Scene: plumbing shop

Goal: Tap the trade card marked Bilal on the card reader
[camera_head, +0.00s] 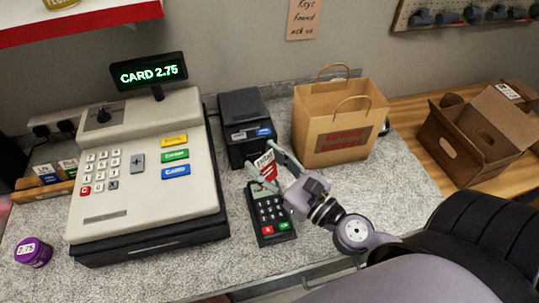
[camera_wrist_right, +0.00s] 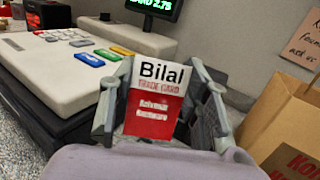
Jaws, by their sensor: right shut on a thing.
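The trade card marked Bilal (camera_wrist_right: 156,98) is white on top and red below, and its name faces the right wrist camera. My right gripper (camera_head: 269,167) is shut on it; the card (camera_head: 265,164) shows red and white between the fingers in the head view. In the right wrist view a finger (camera_wrist_right: 110,105) stands on each side of the card. The card reader (camera_head: 270,216) lies on the counter, black with a keypad and red and green keys. The card is at the reader's far end; I cannot tell whether they touch. My left gripper is not in view.
A cash register (camera_head: 145,185) stands left of the reader, its display (camera_head: 148,71) reading CARD 2.75. A black printer (camera_head: 245,125) and a paper bag (camera_head: 335,120) stand behind. A cardboard box (camera_head: 478,135) is at right, a purple tub (camera_head: 33,252) at front left.

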